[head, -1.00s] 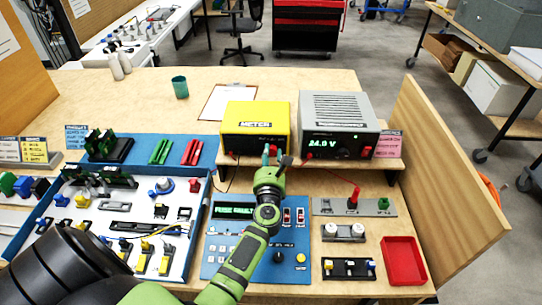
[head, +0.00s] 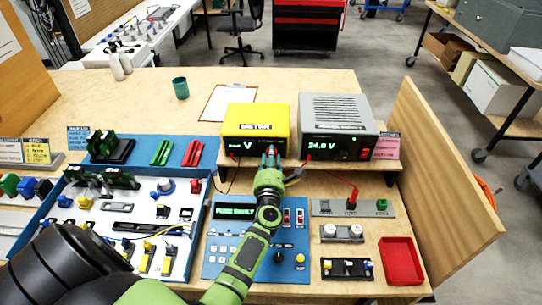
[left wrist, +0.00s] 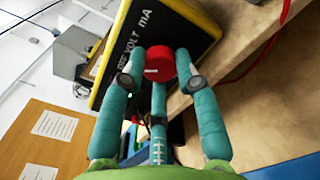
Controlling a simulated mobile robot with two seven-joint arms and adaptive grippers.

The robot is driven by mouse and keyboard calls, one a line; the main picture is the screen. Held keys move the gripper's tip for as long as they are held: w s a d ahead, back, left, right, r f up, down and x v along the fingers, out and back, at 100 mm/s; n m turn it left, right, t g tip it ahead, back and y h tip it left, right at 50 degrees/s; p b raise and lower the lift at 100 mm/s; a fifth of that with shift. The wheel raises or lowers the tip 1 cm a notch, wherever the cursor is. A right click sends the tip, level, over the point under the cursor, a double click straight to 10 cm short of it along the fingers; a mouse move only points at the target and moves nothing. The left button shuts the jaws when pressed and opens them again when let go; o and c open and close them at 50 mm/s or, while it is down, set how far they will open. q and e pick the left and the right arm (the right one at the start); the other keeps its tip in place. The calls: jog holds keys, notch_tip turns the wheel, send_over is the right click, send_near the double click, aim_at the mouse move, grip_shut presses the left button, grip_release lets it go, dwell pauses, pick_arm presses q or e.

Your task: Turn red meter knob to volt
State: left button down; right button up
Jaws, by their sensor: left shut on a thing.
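The yellow meter (head: 257,119) stands on the raised wooden shelf, and its green display shows "V". My left gripper (head: 270,158) is at the meter's front. In the left wrist view its teal fingers (left wrist: 158,82) are closed around the red knob (left wrist: 159,60). A white mark on the knob points left in that view. The labels OFF, VOLT and mA show on the dark panel (left wrist: 122,55) beside the knob. In the head view the fingers hide most of the knob. My right gripper is not in view.
A grey power supply (head: 337,112) reading 24.0 V stands right of the meter. Below are a blue keypad panel (head: 213,245), a red tray (head: 402,262) and a parts tray (head: 38,226). A red wire (head: 337,178) runs over the bench on the right.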

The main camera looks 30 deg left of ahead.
pick_arm(q)
jog(key=m+p, duration=0.1)
jog(key=m, duration=0.4)
jog(key=shift+r, duration=0.1)
jog(key=shift+m, duration=0.4)
jog(key=c, duration=0.9)
grip_release()
jog(key=v, duration=0.7)
jog(key=shift+s+d, duration=0.1)
jog(key=shift+s, duration=0.15)
